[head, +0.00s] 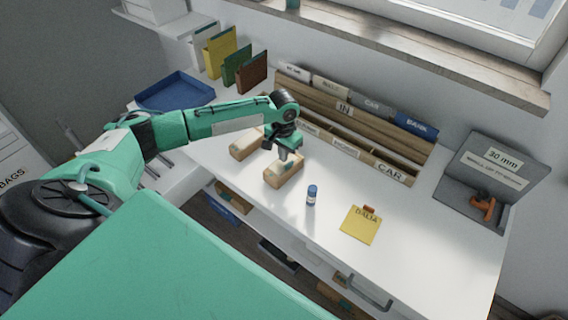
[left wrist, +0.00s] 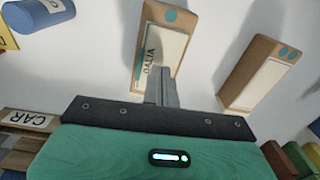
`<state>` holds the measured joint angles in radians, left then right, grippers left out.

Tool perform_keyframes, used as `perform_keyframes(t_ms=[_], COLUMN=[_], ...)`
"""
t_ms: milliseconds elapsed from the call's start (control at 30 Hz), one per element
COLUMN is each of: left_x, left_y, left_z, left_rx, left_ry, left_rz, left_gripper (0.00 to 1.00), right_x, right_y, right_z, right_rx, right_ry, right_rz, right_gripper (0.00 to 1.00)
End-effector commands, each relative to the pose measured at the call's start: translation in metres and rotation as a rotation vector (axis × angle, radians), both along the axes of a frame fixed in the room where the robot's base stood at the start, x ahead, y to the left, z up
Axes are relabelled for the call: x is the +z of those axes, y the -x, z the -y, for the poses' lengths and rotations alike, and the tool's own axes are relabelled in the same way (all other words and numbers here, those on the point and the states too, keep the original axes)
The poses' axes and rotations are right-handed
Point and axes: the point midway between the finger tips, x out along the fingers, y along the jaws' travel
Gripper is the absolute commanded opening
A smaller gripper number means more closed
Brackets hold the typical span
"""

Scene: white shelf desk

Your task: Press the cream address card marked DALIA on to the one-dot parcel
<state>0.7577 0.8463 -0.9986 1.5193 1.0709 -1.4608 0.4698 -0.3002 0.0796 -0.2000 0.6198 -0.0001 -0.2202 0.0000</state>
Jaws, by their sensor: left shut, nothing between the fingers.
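The one-dot parcel (left wrist: 143,17) is a brown box with one teal dot. It lies on the desk under my left gripper and also shows in the head view (head: 279,180). The cream address card marked DALIA (left wrist: 167,46) lies lengthwise along its top, looking flat. My left gripper (head: 284,157) is shut and empty, pointing down over the card. In the left wrist view its fingertips (left wrist: 161,72) overlap the card; whether they touch it I cannot tell. My right gripper is not in view.
The two-dot parcel (left wrist: 235,92) lies beside it. A wooden card rack (head: 335,123) stands behind. A blue tray (head: 174,92) is at the left. The desk's right front is clear.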

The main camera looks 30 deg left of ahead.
Motion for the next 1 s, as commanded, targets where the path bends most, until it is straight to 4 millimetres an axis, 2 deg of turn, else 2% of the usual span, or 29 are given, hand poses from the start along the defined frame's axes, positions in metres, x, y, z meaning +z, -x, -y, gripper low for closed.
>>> perform_keyframes(t_ms=[1000], left_x=[-0.0096], left_y=[0.0001], left_z=[0.0004], left_rx=[0.000], left_ry=[0.001], left_rz=[-0.001], left_gripper=[0.00], right_x=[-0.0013], right_y=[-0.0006], right_z=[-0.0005], right_rx=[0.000], right_ry=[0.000], right_rz=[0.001], right_gripper=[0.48])
